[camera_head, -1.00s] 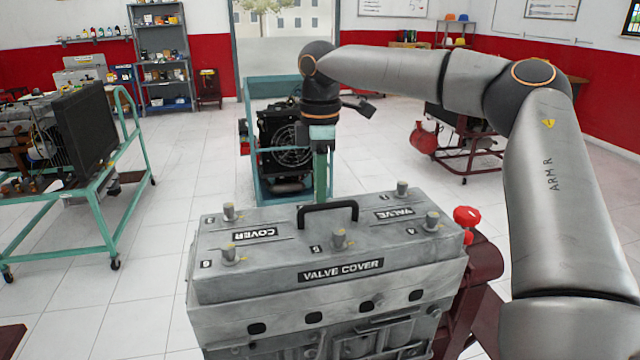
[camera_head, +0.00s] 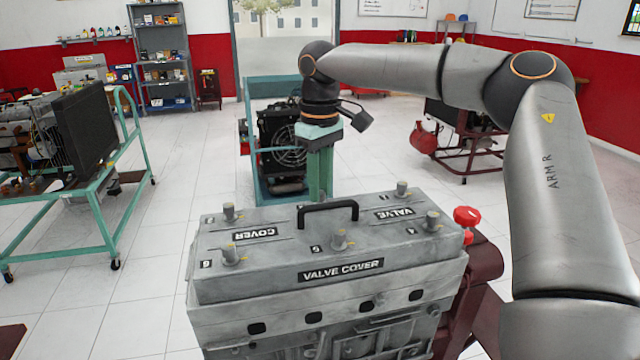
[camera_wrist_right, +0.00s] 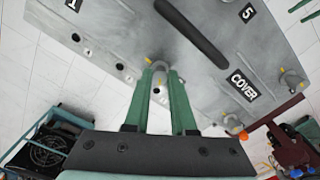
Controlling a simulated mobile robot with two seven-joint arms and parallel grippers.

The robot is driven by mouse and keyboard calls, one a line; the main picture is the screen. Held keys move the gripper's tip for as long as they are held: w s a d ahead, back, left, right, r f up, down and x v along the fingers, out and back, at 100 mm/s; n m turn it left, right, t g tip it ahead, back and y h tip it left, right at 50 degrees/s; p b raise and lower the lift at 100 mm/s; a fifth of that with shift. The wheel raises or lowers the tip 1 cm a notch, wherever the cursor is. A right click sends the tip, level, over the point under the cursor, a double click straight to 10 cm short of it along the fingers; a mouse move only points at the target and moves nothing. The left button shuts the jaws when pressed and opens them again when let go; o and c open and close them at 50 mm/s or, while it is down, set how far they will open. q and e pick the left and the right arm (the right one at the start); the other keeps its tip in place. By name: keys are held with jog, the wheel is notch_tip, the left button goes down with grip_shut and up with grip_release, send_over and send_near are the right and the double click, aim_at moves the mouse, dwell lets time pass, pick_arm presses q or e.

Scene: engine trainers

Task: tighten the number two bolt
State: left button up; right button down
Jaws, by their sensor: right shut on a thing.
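The grey valve cover (camera_head: 280,275) sits on an engine block, with a black handle (camera_head: 328,207) and numbered bolts on top. My right gripper (camera_wrist_right: 160,80) points down at the cover's far edge, behind the handle, with its green fingers shut on a bolt (camera_wrist_right: 160,88). This bolt's number does not show; its place between bolts 1 and 3 fits number two. In the head view the fingertips and this bolt are hidden behind the cover and handle. Bolts 1 (camera_head: 402,188), 3 (camera_head: 229,211), 4 (camera_head: 432,220), 5 (camera_head: 340,239) and 6 (camera_head: 229,254) stand free. My left gripper is out of view.
A red knob (camera_head: 467,216) sits at the cover's right end. A teal cart with a radiator and fan (camera_head: 280,135) stands behind the engine. Another engine cart (camera_head: 85,130) is at the left. The white tiled floor between them is clear.

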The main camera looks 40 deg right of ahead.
jog(key=m, duration=0.4)
jog(key=shift+r+m, duration=0.1)
jog(key=shift+m, duration=0.2)
jog(key=m, duration=0.3)
jog(key=shift+m, duration=0.3)
jog(key=m, duration=1.1)
jog(key=shift+m, duration=0.4)
jog(key=shift+w+m, duration=0.1)
jog(key=shift+m, duration=2.1)
jog(key=c, duration=0.7)
grip_release()
jog(key=shift+c, duration=0.2)
